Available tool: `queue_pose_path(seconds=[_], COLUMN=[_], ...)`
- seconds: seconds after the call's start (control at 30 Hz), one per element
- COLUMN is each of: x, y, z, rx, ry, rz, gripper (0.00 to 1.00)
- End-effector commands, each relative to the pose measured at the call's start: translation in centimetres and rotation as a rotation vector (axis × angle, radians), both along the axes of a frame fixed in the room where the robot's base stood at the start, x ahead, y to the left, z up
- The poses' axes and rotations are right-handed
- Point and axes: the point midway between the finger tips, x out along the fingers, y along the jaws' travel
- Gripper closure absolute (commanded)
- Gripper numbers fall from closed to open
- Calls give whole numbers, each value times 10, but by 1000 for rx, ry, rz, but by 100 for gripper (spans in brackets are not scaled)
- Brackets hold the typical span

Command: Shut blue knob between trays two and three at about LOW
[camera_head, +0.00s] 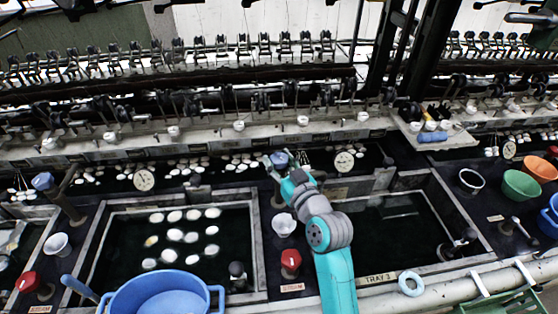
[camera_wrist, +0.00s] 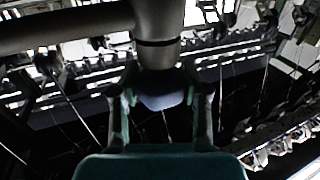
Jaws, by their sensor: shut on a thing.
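The blue knob (camera_head: 279,158) sits at the back of the strip between the two middle basins, just left of the round dial gauge (camera_head: 344,161). My gripper (camera_head: 276,164) reaches it from the front and is shut on it. In the wrist view the knob (camera_wrist: 162,98) shows as a pale blue piece between the two fingers of my gripper (camera_wrist: 162,92), below a dark pipe (camera_wrist: 157,40). The fingers hide part of the knob, and I cannot read its setting. The tray 3 label (camera_head: 380,279) is on the right basin's front rim.
A red knob (camera_head: 290,262) and a white cup (camera_head: 284,224) stand beside my arm. Another blue knob (camera_head: 43,181) is at left. A blue basin (camera_head: 165,295) is in front. The left tray (camera_head: 180,205) holds white cocoons. Reeling machinery runs along the back.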

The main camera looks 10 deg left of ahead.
Motion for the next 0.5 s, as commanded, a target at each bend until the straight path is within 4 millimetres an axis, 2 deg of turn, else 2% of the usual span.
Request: queue_pose_path(seconds=[0.5], x=[-1], y=[2], z=[0], rx=[-1], ry=[-1], rz=[-262], gripper=[90])
